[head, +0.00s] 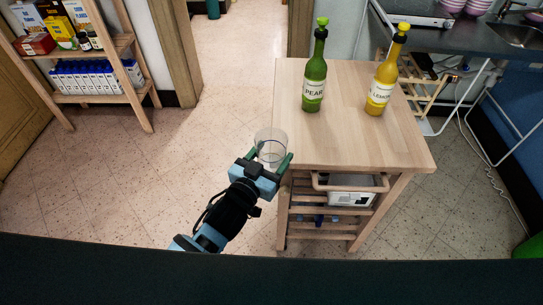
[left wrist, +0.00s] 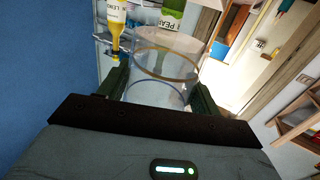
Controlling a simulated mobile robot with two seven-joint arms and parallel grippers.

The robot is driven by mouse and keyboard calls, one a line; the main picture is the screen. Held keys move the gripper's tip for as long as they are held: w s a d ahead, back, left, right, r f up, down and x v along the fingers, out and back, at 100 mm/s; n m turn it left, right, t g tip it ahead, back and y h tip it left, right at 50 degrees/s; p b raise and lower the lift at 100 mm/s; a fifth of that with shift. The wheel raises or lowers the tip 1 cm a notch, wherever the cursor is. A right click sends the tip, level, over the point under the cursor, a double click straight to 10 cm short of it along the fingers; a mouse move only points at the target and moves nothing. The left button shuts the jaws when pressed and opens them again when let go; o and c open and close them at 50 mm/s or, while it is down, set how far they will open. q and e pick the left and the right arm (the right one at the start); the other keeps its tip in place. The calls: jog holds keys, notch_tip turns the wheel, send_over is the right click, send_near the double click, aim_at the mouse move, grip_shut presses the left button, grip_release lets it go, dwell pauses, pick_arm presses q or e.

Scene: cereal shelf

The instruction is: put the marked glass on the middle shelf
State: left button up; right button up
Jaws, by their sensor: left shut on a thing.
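My left gripper (head: 271,164) is shut on a clear glass (head: 270,143) and holds it upright at the left edge of the wooden cart's top, about at the front. In the left wrist view the glass (left wrist: 163,60) stands between the two dark green fingers of the gripper (left wrist: 158,92). A coloured line runs around its wall. The wooden shelf (head: 75,52) stands at the far left in the head view. Boxes and small dark bottles fill the upper visible board, and a row of white and blue cartons (head: 88,78) stands on the board below. My right gripper is not in view.
The wooden cart (head: 335,150) carries a green pear bottle (head: 315,75) and a yellow lemon bottle (head: 383,80). A dark counter with a sink (head: 520,36) is at the far right. The floor (head: 130,170) between the shelf and cart is clear.

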pick_arm(q)
jog(key=s+a+r+n+t+y, duration=0.1)
jog(key=s+a+r+n+y, duration=0.1)
jog(key=a, duration=0.7)
jog(key=s+a+r+n+t+y, duration=0.1)
jog(key=s+a+r+n+y, duration=0.2)
jog(key=s+a+y, duration=0.3)
jog(key=s+a+r, duration=0.1)
jog(key=a, duration=0.3)
jog(key=shift+s+r, duration=0.2)
jog(key=shift+s, duration=0.2)
jog(key=shift+d, duration=0.1)
